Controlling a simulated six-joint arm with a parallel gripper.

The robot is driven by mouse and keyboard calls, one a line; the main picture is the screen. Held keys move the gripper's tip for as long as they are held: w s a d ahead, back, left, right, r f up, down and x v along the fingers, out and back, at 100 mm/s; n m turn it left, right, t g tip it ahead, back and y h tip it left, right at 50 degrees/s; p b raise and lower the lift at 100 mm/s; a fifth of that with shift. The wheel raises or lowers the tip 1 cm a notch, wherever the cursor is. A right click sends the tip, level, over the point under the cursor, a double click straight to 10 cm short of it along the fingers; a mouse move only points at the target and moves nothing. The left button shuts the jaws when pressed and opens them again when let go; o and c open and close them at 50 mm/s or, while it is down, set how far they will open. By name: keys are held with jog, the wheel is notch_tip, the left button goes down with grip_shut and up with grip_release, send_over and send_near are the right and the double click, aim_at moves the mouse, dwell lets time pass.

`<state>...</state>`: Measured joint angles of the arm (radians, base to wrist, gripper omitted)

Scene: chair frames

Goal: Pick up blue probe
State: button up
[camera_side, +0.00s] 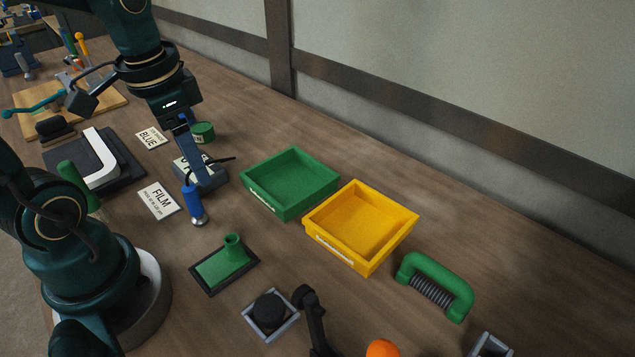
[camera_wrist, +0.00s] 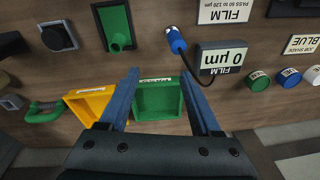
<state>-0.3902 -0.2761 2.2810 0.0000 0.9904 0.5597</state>
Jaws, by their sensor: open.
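The blue probe (camera_side: 193,202) has a blue body and a silver tip, and stands on the table in front of the gauge box in the side view. In the wrist view the probe (camera_wrist: 176,41) lies beyond my fingertips, joined by a black cable to the grey gauge box (camera_wrist: 222,57) reading "0 µm". My gripper (camera_wrist: 160,74) is open, with two blue fingers spread apart and nothing between them. In the side view my arm reaches down over the gauge box, and a finger partly covers the box (camera_side: 213,178).
A green tray (camera_side: 281,207) and a yellow tray (camera_side: 359,265) stand to the right. A FILM card (camera_side: 159,200) and a BLUE card (camera_side: 151,139) lie left of the box. A green cap (camera_side: 203,131) stands behind.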

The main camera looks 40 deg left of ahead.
aim_at(188, 186)
jog(key=a+f+n, duration=0.1)
jog(key=s+a+f+n+g, duration=0.1)
jog(key=a, duration=0.1)
jog(key=shift+a+f+h, duration=0.25)
jog(key=shift+f+h, duration=0.05)
jog(key=shift+f, duration=2.45)
jog(key=shift+c, duration=0.3)
grip_shut()
